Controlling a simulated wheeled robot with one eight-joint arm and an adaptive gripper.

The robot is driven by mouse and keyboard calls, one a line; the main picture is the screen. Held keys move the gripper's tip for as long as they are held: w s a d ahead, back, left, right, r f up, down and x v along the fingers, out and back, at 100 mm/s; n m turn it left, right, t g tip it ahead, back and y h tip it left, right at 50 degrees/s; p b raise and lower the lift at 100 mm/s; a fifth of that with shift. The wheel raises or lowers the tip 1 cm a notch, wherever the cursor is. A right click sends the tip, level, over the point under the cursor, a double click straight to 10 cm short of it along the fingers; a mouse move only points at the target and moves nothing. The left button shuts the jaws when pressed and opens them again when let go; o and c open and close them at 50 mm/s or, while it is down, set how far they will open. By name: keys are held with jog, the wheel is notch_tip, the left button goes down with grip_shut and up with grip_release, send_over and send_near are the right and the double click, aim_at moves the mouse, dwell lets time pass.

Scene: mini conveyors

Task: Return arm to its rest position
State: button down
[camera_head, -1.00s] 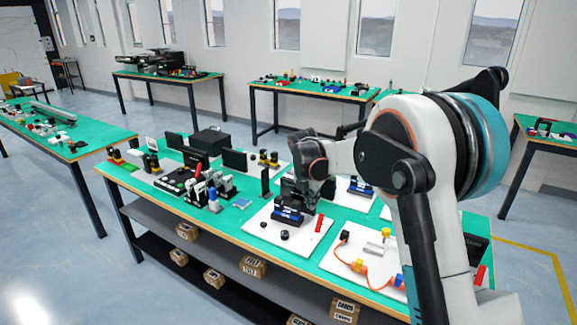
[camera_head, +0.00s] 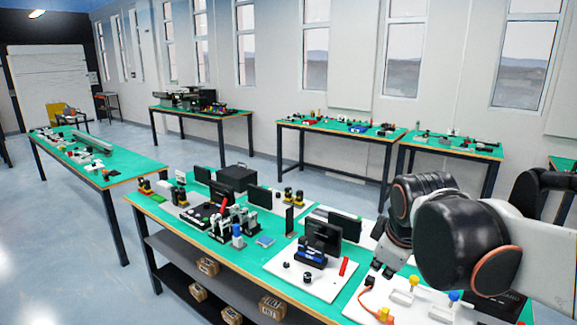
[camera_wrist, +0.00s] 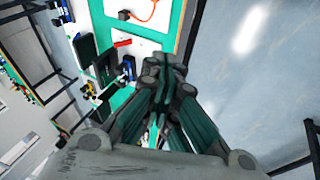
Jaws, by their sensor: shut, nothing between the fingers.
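My arm reaches in from the right edge in the head view, bent and raised over the right end of the green workbench (camera_head: 255,262). My gripper (camera_head: 378,275) hangs at its end, pointing down and left above the white boards. In the wrist view my gripper (camera_wrist: 165,75) is shut with its fingertips together and nothing between them. The wrist view looks past the fingers at the tilted bench edge and the floor.
A white board (camera_head: 322,285) with a blue-and-black device (camera_head: 310,255) and a red bar (camera_head: 344,266) lies left of my gripper. Another board (camera_head: 425,306) with an orange cable lies below it. Black screens (camera_head: 325,236) stand nearby. The floor (camera_head: 85,260) is clear at left.

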jog(key=s+f+m, duration=0.2)
jog(key=s+m, duration=0.3)
jog(key=s, duration=0.2)
jog(key=s+f+m+t, duration=0.1)
jog(key=s+f+m, duration=0.2)
jog(key=s+m, duration=0.2)
jog(key=s, duration=0.2)
jog(key=shift+s+d+t+y, duration=0.2)
jog(key=shift+s+t+y, duration=0.1)
